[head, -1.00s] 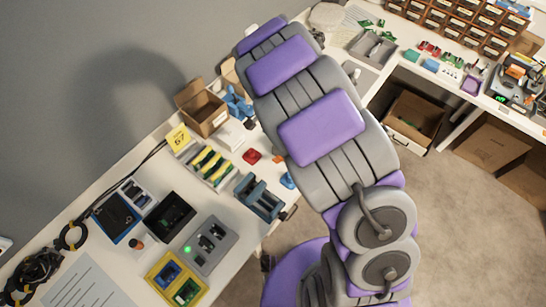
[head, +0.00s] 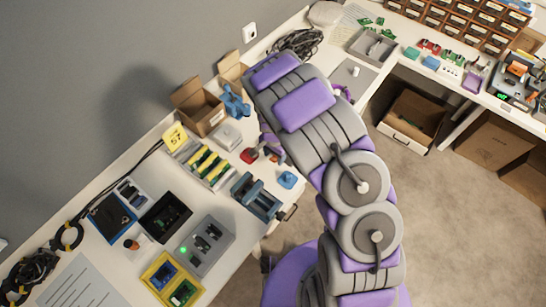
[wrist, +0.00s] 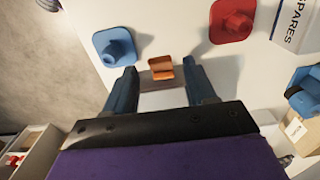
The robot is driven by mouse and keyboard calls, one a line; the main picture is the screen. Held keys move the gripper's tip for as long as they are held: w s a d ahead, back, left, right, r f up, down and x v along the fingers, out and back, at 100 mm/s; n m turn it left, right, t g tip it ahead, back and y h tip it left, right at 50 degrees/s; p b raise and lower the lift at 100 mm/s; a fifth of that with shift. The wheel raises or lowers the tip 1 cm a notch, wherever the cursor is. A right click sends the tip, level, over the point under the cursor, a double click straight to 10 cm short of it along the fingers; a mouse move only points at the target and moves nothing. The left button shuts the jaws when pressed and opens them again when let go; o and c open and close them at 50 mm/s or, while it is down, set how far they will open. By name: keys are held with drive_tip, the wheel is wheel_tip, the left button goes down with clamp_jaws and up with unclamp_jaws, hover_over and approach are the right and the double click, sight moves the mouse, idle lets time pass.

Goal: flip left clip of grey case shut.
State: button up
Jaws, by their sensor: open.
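In the wrist view an orange clip-like piece (wrist: 160,68) stands on the pale bench, with a grey-brown strip beside it. A pale patch lies just below it between my fingers; I cannot tell whether these belong to the grey case. My gripper (wrist: 161,72) is open, its two blue-grey fingers apart on either side of the orange piece, with nothing visibly held. I cannot tell whether a finger touches it. In the head view my gripper (head: 272,151) is small and partly hidden by my arm, between a red knob and a blue knob.
The blue knob (wrist: 115,46) and red knob (wrist: 232,20) flank the fingers. In the head view a blue-grey vise (head: 257,197), a tray of yellow-handled tools (head: 206,165) and a grey device with a green light (head: 207,246) stand nearby.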

drive_tip(key=shift+d+f, duration=0.1)
drive_tip(key=shift+f, duration=0.6)
drive_tip(key=shift+a+f, duration=0.15)
drive_tip(key=shift+a, duration=0.35)
drive_tip(key=shift+d, duration=0.3)
drive_tip(key=c, duration=0.6)
clamp_jaws()
